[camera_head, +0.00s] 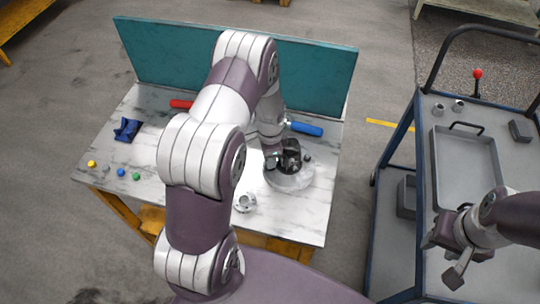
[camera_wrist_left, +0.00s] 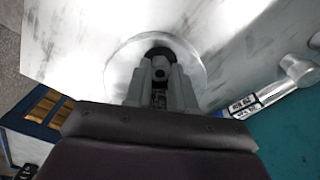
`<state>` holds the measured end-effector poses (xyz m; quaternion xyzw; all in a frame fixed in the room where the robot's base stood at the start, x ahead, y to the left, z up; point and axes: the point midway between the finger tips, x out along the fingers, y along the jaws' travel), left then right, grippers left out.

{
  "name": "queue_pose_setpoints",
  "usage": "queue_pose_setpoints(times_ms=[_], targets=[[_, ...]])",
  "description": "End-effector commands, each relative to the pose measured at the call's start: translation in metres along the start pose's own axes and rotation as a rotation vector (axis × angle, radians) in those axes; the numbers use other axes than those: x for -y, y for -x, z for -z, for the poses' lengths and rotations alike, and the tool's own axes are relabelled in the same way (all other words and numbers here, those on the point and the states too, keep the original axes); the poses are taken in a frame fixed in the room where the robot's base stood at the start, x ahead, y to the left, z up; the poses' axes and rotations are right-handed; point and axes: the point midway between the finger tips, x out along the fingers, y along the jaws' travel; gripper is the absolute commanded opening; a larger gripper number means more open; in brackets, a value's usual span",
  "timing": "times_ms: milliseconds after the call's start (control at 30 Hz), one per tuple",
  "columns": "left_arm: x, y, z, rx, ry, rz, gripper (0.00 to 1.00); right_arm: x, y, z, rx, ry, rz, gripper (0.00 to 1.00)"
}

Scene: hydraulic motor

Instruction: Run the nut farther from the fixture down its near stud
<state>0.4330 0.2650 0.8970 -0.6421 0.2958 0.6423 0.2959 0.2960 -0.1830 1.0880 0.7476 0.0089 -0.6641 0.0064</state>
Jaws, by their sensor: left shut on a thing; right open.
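The round pale fixture base (camera_head: 288,183) stands on the marble-topped table, under my left gripper (camera_head: 287,158). In the left wrist view the base (camera_wrist_left: 113,72) shows as a pale disc with a dark part (camera_wrist_left: 158,52) at its middle. My left gripper (camera_wrist_left: 160,82) is shut on a small grey piece (camera_wrist_left: 160,73), which looks like the nut, over that middle. The fingers hide the stud, and I cannot tell how far down the nut sits. A small dark piece (camera_head: 307,157) shows just right of the gripper. My right gripper (camera_head: 455,262) is open and empty by the cart.
A silver flanged part (camera_head: 245,202) lies near the table's front edge. A blue-handled tool (camera_head: 305,129), a red-handled one (camera_head: 181,104), a blue cloth-like piece (camera_head: 127,129) and small coloured balls (camera_head: 121,172) lie around. The cart carries a grey tray (camera_head: 466,200). A teal panel (camera_head: 320,75) closes the back.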

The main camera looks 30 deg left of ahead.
Motion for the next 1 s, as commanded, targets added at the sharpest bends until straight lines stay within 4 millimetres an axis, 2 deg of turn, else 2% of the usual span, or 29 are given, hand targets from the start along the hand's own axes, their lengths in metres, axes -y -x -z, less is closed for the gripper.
queue_pose_setpoints(times_ms=[100, 300, 533, 567, 600, 933, 1000], targets=[[0.0005, 0.0007, 0.0003, -0.001, -0.026, 0.001, 0.0, 0.0, 0.0007, 0.0, 0.0, 0.0, 0.0, 0.43], [0.0002, 0.0001, 0.0001, 0.0, -0.358, 0.0, 0.0, 0.0, 0.0043, 0.0005, 0.0, 0.0, 0.0, 0.43], [0.0004, -0.0006, 0.0002, 0.0, -0.401, 0.001, 0.0, 0.0, 0.0039, 0.0004, 0.0, 0.0, 0.0, 0.43], [0.0004, -0.0006, 0.0002, 0.0, -0.401, 0.001, 0.31, 0.0, 0.0039, 0.0004, 0.0, 0.0, 0.0, 0.43], [0.0004, -0.0006, 0.0002, 0.0, -0.4, 0.001, 0.36, 0.0, 0.0039, 0.0004, 0.0, 0.0, 0.0, 0.43], [-0.0004, -0.0003, -0.0002, 0.0, -0.392, 0.0, 0.36, 0.0, 0.0057, 0.0007, 0.0, 0.0, 0.0, 0.43], [-0.0003, -0.0002, -0.0002, 0.0, -0.314, 0.0, 0.36, 0.0, 0.0065, 0.0008, 0.0, 0.0, 0.0, 0.43]])
